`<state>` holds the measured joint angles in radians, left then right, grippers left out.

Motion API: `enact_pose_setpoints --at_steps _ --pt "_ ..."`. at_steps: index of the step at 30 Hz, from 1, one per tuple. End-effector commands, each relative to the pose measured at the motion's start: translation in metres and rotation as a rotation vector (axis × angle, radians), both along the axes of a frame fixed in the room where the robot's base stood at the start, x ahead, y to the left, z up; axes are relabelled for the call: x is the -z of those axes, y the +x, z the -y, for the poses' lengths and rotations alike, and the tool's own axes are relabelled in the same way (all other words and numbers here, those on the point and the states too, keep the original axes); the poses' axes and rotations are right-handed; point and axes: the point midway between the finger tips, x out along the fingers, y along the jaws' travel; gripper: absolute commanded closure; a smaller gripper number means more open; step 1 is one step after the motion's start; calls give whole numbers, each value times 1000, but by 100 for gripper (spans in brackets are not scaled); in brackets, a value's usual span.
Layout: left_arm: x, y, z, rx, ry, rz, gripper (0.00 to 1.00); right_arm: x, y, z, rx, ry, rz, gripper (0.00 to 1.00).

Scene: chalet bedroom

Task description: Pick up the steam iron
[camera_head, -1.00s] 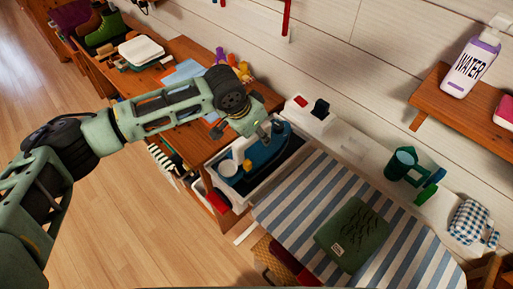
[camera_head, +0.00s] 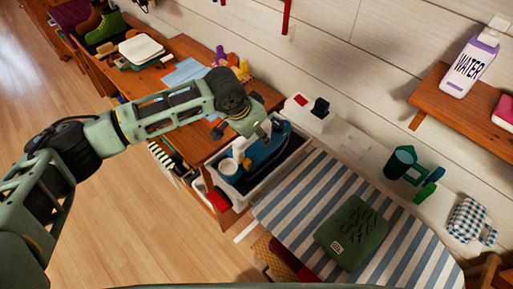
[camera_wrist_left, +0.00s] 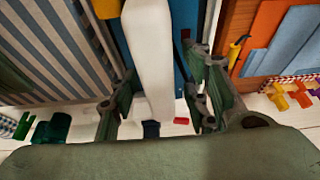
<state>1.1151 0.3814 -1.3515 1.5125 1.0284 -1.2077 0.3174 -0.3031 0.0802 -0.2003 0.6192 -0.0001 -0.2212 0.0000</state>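The steam iron (camera_head: 264,155), blue with white parts, lies in a white tray (camera_head: 285,172) at the end of the striped ironing board. My left gripper (camera_head: 255,134) is over the iron from above, and its fingertips are partly hidden in the head view. In the left wrist view the iron's white handle (camera_wrist_left: 148,50) runs between the two fingers of my left gripper (camera_wrist_left: 163,100). The fingers stand apart, with a clear gap on the right side of the handle. The blue body (camera_wrist_left: 184,50) shows behind it. My right gripper is not in view.
The striped board (camera_head: 300,200) carries a folded green cloth (camera_head: 352,233). A white box (camera_head: 308,114) stands close behind the tray by the wall. A wooden desk (camera_head: 190,60) with papers lies to the left. Open floor (camera_head: 130,225) is at the lower left.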

Motion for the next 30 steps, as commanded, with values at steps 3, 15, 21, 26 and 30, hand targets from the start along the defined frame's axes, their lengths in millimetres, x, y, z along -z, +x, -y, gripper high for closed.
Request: enact_pose_setpoints --at_steps 3,15,21,26,30 --pt "0 0 0 0 0 0 68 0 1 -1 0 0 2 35" --pt "0 0 0 1 0 0 100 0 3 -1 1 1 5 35" --pt "0 0 0 1 0 0 100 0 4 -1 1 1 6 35" --pt "0 0 0 2 0 0 100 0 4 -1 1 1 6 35" --pt "-4 1 2 4 -5 7 100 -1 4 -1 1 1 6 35"
